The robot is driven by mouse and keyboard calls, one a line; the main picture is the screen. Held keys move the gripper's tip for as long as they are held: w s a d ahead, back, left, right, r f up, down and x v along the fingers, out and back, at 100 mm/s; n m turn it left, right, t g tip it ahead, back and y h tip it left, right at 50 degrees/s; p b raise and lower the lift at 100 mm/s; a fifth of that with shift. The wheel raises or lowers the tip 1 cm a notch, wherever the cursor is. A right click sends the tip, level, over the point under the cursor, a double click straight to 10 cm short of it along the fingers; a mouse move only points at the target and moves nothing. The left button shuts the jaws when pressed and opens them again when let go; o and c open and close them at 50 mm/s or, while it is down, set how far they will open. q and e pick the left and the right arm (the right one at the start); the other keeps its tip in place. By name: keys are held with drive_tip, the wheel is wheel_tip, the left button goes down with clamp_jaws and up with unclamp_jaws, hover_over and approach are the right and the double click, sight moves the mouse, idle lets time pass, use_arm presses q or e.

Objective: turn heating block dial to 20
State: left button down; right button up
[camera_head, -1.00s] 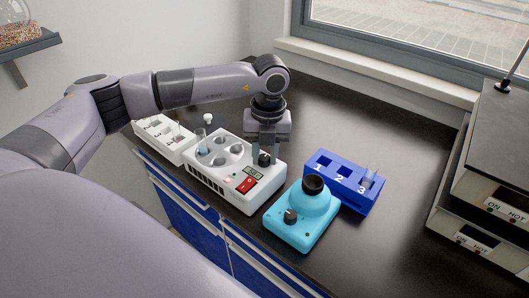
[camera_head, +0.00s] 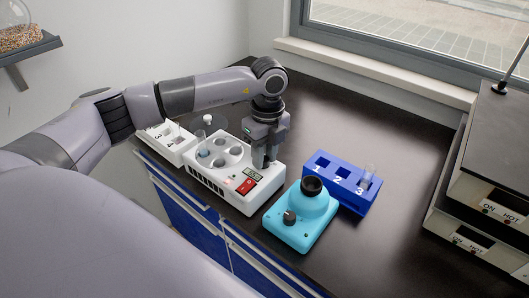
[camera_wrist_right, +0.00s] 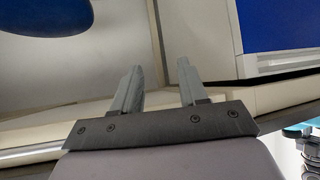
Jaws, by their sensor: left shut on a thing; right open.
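The white heating block (camera_head: 206,180) stands on the dark bench, with several round wells, a small display (camera_head: 252,175) and a red switch (camera_head: 246,186) on top. The display's digits are too small to read surely. My left gripper (camera_head: 264,162) points down at the block's right end, with its fingers shut on the dark dial. The fingers mostly hide the dial, so its setting cannot be read. My right gripper (camera_wrist_right: 158,67) shows only in the right wrist view. It is open and empty, away from the heating block.
A cyan device (camera_head: 303,220) with a black cup and knob stands right of the block. Behind it is a blue numbered rack (camera_head: 340,181) holding a glass tube. A white rack (camera_head: 168,143) stands left of the block. Stacked equipment (camera_head: 490,215) is at far right.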

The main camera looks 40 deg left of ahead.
sight(265, 158)
use_arm(q)
drive_tip(key=shift+w+a+r, duration=0.1)
idle(0.4)
drive_tip(key=c, duration=0.8)
unclamp_jaws()
wheel_tip(265, 158, up, 7)
drive_tip(key=shift+w+r+b, duration=0.1)
drive_tip(key=shift+b, duration=0.2)
